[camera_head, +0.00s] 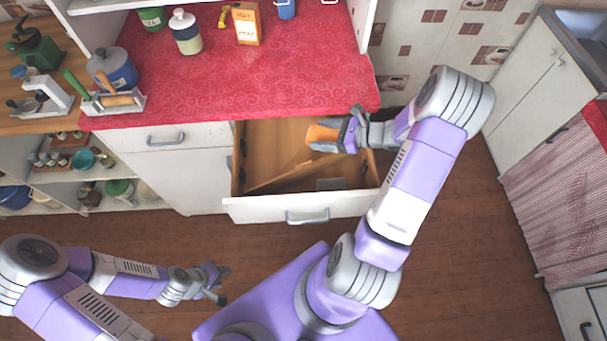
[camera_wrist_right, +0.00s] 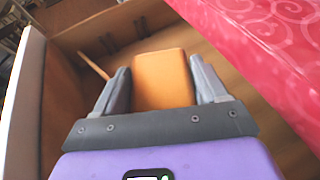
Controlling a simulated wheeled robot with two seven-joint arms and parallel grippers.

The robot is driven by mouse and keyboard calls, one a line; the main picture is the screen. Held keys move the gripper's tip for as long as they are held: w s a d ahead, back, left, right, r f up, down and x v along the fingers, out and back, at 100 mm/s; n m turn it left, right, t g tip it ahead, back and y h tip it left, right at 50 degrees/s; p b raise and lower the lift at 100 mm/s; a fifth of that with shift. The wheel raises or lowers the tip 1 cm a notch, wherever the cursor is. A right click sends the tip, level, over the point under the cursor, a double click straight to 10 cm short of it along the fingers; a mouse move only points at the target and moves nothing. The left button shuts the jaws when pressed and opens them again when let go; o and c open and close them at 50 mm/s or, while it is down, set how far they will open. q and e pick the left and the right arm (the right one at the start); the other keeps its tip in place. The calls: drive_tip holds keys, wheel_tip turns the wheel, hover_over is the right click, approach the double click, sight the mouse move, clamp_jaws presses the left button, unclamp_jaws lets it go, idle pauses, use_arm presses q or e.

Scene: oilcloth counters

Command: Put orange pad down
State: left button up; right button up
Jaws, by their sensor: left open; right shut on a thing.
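The orange pad (camera_head: 321,134) is a small block held by my right gripper (camera_head: 334,140) over the open drawer (camera_head: 275,207). In the right wrist view the orange pad (camera_wrist_right: 163,80) sits between the two grey fingers of my right gripper (camera_wrist_right: 163,88), with a finger on each side. The drawer's wooden floor shows below and around it. I cannot tell how high the pad is above the floor. My left gripper (camera_head: 220,281) is open and empty, low at the left, away from the drawer.
The red-covered counter (camera_head: 230,85) overhangs the drawer's back and fills the right wrist view's upper right. A thin wooden piece (camera_head: 282,176) lies slantwise in the drawer, near a greyish flat item (camera_head: 331,184). Jars and an orange box (camera_head: 246,23) stand on the counter.

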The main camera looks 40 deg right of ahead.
drive_tip(key=shift+s+d+f, duration=0.35)
drive_tip(key=shift+d+f, duration=0.1)
drive_tip(key=shift+d, duration=0.1)
drive_tip(key=shift+w+f+b, duration=0.15)
drive_tip(key=shift+f+b, duration=0.05)
drive_tip(key=shift+b, duration=0.1)
drive_tip(key=b, duration=0.2)
hover_over(287, 148)
drive_tip(key=s+d, duration=0.2)
drive_tip(key=s, duration=0.1)
wheel_tip(287, 148, down, 5)
drive_tip(key=x, duration=0.2)
drive_tip(key=f+b+x, duration=0.1)
drive_tip(key=x, duration=0.1)
drive_tip(key=shift+f+b, duration=0.65)
drive_tip(key=o, duration=1)
drive_tip(key=shift+r, duration=0.2)
